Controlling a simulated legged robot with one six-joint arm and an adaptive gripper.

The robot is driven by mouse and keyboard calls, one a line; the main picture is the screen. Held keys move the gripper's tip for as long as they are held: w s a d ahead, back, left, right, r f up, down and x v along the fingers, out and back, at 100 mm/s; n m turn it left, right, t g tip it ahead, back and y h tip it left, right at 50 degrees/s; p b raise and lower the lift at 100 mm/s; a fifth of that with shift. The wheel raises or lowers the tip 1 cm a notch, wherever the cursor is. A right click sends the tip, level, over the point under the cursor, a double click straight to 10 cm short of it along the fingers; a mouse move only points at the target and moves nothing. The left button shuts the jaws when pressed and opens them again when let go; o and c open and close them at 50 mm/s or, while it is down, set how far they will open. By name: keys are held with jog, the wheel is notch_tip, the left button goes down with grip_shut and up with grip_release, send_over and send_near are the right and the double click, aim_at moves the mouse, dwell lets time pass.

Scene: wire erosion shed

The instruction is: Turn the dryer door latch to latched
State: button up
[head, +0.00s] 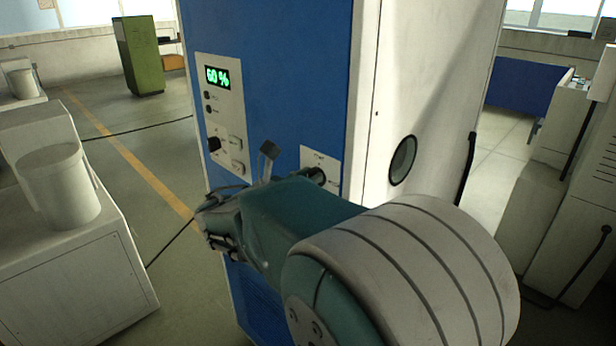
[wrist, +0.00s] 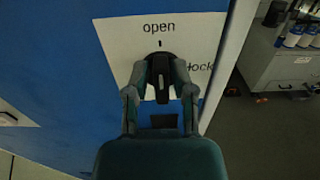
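The dryer door latch (wrist: 161,72) is a black knob on a white plate (wrist: 112,50) in the wrist view. It stands upright, in line with the tick under the word "open"; a second label, partly covered and ending in "lock", lies to its right. In the head view the plate (head: 309,157) is on the blue dryer front (head: 270,70), with a dark piece of the knob or fingers showing. My arm hides most of the gripper there.
Above left of the latch is a control panel (head: 211,110) with a green "60 %" display. The dryer's white side (head: 400,80) has a round window (head: 403,160). A white machine (head: 75,230) stands at left and a green cabinet (head: 140,55) farther back; floor lies between.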

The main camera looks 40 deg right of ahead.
grip_shut()
jog(key=shift+m, duration=0.4)
jog(key=m, duration=0.2)
jog(key=shift+s+m, duration=0.2)
jog(key=shift+m, duration=0.2)
jog(key=m, duration=0.5)
jog(key=shift+s+f+m, duration=0.15)
jog(key=shift+s+m, duration=0.05)
jog(key=shift+m, duration=0.1)
jog(key=shift+s+f+m, duration=0.1)
jog(key=shift+f+m, duration=0.05)
jog(key=shift+m, duration=1.25)
jog(key=shift+s+f+m, duration=0.1)
jog(key=shift+f+m, duration=0.1)
jog(key=shift+m, duration=1.2)
jog(key=shift+f+m, duration=0.15)
jog(key=shift+m, duration=1.25)
jog(key=shift+f, duration=0.1)
jog(key=o, duration=0.6)
grip_release()
jog(key=shift+c, duration=0.2)
jog(key=shift+o, duration=0.6)
